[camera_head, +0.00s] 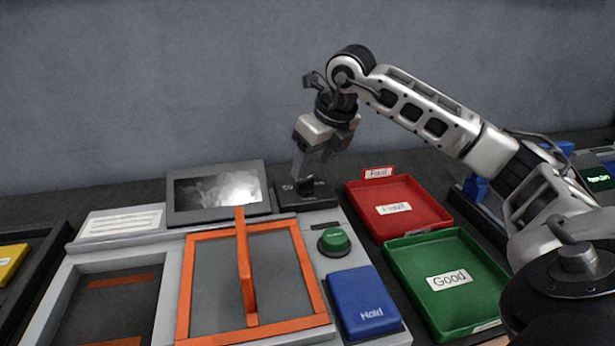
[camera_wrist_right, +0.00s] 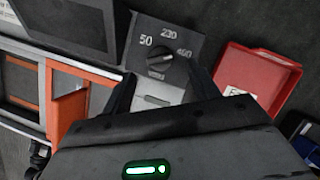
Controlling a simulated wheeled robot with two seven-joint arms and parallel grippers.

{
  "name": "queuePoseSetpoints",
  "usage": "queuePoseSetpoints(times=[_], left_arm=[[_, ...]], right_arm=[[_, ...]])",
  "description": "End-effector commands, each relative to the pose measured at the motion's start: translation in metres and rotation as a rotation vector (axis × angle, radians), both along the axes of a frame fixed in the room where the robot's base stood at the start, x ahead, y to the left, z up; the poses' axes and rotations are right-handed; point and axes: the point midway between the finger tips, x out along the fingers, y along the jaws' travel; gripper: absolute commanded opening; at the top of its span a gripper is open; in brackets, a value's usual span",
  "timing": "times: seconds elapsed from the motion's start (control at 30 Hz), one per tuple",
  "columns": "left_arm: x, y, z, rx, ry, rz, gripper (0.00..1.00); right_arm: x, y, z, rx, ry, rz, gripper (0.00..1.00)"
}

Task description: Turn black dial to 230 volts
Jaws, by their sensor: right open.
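The black dial (camera_wrist_right: 159,61) sits on a dark panel (camera_wrist_right: 183,37) marked 50, 230 and 400. In the right wrist view its pointer direction is too small to tell. In the head view the dial (camera_head: 306,184) is mostly hidden behind my right gripper. My right gripper (camera_head: 311,172) points down over the panel, with its fingers above or around the dial; I cannot tell if they touch it. In the right wrist view its fingers (camera_wrist_right: 160,88) are apart, one to each side of the dial. My left gripper is not in view.
A screen (camera_head: 217,192) stands left of the dial panel. A red tray (camera_head: 418,226) and a green tray (camera_head: 470,313) lie to the right. In front are a green knob (camera_head: 333,241), a blue Hold button (camera_head: 363,300) and an orange frame with an upright handle (camera_head: 243,262).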

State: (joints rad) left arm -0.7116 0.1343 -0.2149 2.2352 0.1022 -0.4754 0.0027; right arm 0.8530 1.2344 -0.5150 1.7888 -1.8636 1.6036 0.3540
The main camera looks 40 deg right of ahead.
Motion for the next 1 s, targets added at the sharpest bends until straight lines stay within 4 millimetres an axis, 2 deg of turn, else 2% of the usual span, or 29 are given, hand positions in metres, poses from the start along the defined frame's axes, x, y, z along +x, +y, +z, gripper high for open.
queuePoseSetpoints(times=[0.1,0.3,0.67,0.8,0.83,1.0], left_arm=[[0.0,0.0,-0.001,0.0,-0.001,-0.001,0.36],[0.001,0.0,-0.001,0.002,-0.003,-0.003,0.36],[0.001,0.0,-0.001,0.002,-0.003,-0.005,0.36],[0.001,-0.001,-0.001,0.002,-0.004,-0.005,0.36],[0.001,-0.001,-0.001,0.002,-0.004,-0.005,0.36],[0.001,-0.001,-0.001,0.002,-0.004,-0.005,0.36]], right_arm=[[0.008,0.001,-0.021,0.001,0.002,0.0,0.6],[0.016,0.0,-0.039,0.001,0.001,0.001,0.6],[0.018,0.001,-0.042,0.0,0.0,0.001,0.6],[0.017,0.001,-0.042,0.0,0.0,0.001,0.21],[0.018,0.001,-0.042,0.0,-0.001,0.001,0.15],[0.017,0.0,-0.042,0.0,-0.001,0.003,0.15]])
